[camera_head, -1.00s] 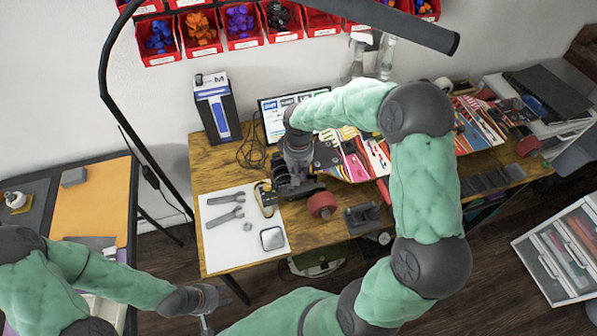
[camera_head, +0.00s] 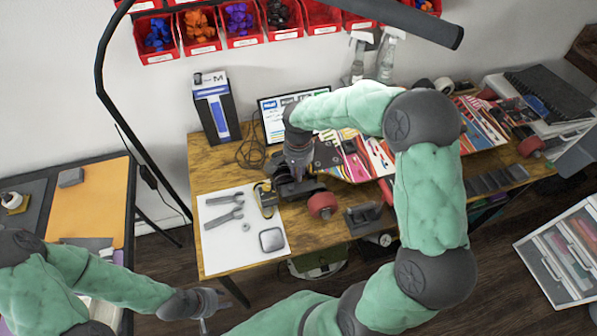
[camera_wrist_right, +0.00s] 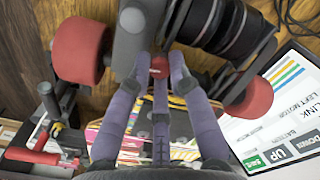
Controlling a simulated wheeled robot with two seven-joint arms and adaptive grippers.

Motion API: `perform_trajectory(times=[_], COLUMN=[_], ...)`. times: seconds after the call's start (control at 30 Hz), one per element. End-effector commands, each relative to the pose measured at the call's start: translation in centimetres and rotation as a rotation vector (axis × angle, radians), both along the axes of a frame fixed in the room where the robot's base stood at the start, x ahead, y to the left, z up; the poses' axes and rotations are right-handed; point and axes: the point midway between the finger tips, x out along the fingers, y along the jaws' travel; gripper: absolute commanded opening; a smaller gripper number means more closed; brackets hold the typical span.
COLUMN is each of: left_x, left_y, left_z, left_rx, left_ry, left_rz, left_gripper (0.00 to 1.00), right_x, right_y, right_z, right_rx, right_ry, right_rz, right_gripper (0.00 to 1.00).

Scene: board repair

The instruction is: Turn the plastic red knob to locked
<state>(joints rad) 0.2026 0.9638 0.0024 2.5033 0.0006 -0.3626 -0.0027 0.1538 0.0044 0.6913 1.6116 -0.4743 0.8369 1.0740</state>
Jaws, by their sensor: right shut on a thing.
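The small red knob (camera_wrist_right: 159,66) shows in the right wrist view between my purple fingertips, beside a dark motor-like cylinder. My right gripper (camera_wrist_right: 157,72) is shut on it. In the head view my right gripper (camera_head: 297,167) is over the dark wheeled assembly (camera_head: 296,187) on the wooden table, and the knob is hidden there. I cannot read any lock marking or tell how far the knob is turned. My left gripper (camera_head: 208,306) hangs low at the left, away from the table; its fingers are too small to judge.
The assembly has red wheels (camera_wrist_right: 80,50). A screen (camera_wrist_right: 285,100) stands close to my right gripper. A white mat (camera_head: 222,258) with wrenches lies at the left, and a dark block (camera_head: 363,217) at the right. Red bins (camera_head: 200,30) hang on the wall.

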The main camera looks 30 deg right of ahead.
Motion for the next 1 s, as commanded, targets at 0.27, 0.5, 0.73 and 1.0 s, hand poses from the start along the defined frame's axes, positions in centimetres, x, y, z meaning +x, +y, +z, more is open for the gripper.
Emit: perform_trajectory(times=[0.27,0.5,0.73,1.0], left_x=[0.0,0.0,0.0,0.0], left_y=[0.0,-0.01,0.0,0.0], left_z=[-0.24,-0.28,-0.28,-0.28], left_rx=[0.0,0.0,0.0,0.0], left_ry=[0.0,0.0,0.0,0.0], left_rz=[0.0,0.0,0.0,0.0], left_gripper=[0.37,0.37,0.37,0.37], right_x=[0.04,0.04,0.05,0.04], right_y=[0.01,0.01,0.0,0.0], right_z=[0.01,0.04,0.05,0.04], right_rx=[0.0,0.0,0.0,0.001], right_ry=[-0.001,-0.001,-0.002,-0.001], right_rz=[-0.104,-0.131,-0.132,-0.131], right_gripper=[0.0,0.0,0.0,0.31])
